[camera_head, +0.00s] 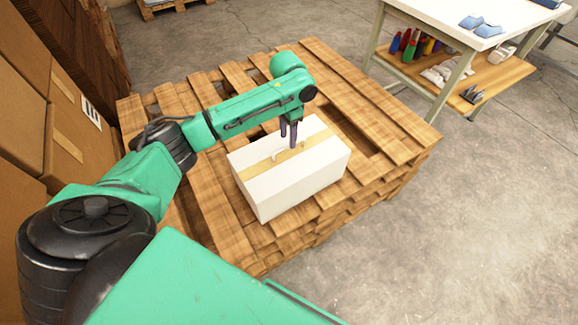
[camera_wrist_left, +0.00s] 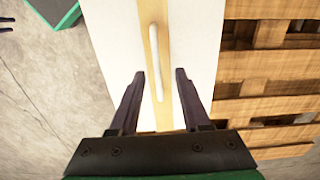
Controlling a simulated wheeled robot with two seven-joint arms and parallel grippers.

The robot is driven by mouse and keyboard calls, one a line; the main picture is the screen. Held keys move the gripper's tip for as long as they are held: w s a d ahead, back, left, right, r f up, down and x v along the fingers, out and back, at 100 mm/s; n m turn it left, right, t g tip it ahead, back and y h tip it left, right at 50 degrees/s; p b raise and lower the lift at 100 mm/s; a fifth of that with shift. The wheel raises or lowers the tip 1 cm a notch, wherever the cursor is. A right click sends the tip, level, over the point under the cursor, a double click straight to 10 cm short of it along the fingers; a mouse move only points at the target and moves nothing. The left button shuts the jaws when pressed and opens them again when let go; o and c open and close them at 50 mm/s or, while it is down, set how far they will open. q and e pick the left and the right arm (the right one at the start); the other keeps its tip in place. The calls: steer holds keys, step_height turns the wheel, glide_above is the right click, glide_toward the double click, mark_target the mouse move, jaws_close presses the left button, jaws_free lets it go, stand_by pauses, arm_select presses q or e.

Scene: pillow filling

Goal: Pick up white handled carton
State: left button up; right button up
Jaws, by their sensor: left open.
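The white carton (camera_head: 310,172) sits upright on a stack of wooden pallets in the head view, with a tan tape strip along its top. Its white handle (camera_wrist_left: 155,62) stands on the tape and shows in the left wrist view as a long pale bar. My left gripper (camera_head: 288,135) points down over the carton top, close to the handle. In the left wrist view the left gripper (camera_wrist_left: 155,72) is open, with one finger on each side of the handle's line. Whether the fingertips touch the carton I cannot tell.
The pallet stack (camera_head: 393,130) has bare slats around the carton. Brown cardboard boxes (camera_head: 60,120) stand at the left. A white-topped workbench (camera_head: 440,12) with tools on its lower shelf is at the upper right. The concrete floor (camera_head: 450,230) on the right is clear.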

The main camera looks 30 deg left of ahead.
mark_target(289, 164)
arm_select(q)
steer(key=f, duration=0.4)
steer(key=shift+s+d, duration=0.1)
steer(key=shift+d, duration=0.1)
steer(key=shift+f, duration=0.2)
jaws_close()
arm_select(e)
steer(key=shift+w+a, duration=0.4)
steer(key=shift+w, duration=0.3)
arm_select(q)
steer(key=shift+r, duration=0.1)
arm_select(e)
steer(key=shift+d, duration=0.25)
arm_select(q)
steer(key=shift+w, duration=0.25)
